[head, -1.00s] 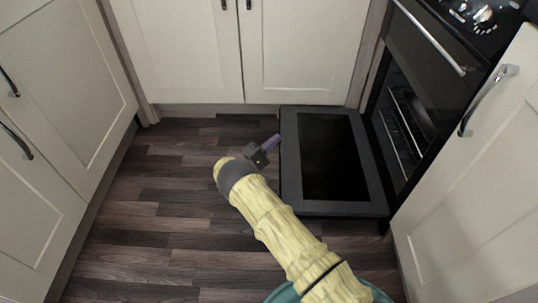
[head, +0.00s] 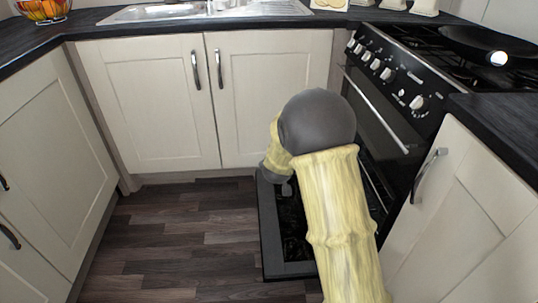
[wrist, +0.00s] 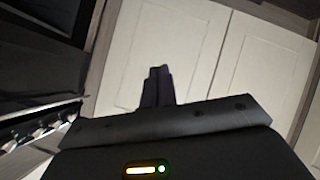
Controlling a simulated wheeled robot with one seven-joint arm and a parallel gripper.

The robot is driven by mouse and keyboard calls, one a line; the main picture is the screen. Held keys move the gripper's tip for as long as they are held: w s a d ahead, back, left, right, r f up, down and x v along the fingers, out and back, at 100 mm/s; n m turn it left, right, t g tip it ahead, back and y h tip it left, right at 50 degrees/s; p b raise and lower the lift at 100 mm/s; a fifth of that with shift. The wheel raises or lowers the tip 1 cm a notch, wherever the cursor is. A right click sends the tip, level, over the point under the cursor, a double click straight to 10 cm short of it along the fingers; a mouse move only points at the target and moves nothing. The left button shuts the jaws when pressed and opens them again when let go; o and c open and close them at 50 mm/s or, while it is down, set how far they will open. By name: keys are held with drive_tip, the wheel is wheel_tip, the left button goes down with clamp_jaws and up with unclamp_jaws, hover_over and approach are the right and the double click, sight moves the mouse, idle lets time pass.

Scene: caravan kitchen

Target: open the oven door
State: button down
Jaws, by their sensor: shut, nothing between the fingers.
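The black oven (head: 385,100) stands at the right in the head view. Its lower door (head: 271,245) is folded down, lying about flat just above the floor, with the cavity open behind it. My arm hides much of this door and the cavity. An upper door with a silver handle (head: 376,110) is closed. In the wrist view, my gripper (wrist: 158,72) is shut and empty, with its dark fingers together in front of pale cupboard doors. In the head view my gripper is mostly hidden behind my arm. The dark oven front (wrist: 40,60) with knobs shows at the wrist view's left.
Cream cupboards (head: 150,100) line the back and left. Another cupboard with a silver handle (head: 428,175) is close at the right. A pan (head: 490,45) sits on the hob. A sink (head: 205,10) and fruit bowl (head: 43,10) are on the worktop. The wooden floor (head: 180,235) at left is clear.

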drive_tip(key=s+d+r+m+g+p, duration=0.1)
drive_tip(key=s+d+r+g+p, duration=0.1)
drive_tip(key=s, duration=0.9)
drive_tip(key=s+d+r+m+g+y+p, duration=0.1)
drive_tip(key=s+d+r+m+g+p, duration=0.1)
drive_tip(key=s, duration=0.8)
drive_tip(key=s+d+r+m+g+p, duration=0.1)
drive_tip(key=s+d+r+g+p, duration=0.1)
drive_tip(key=s, duration=0.9)
wheel_tip(320, 180, up, 3)
drive_tip(key=d+g, duration=0.1)
drive_tip(key=g, duration=0.1)
drive_tip(key=shift+s+d+m+g+y+p, duration=0.3)
drive_tip(key=shift+s+d+m+g+p, duration=0.05)
drive_tip(key=shift+d+m+g, duration=0.05)
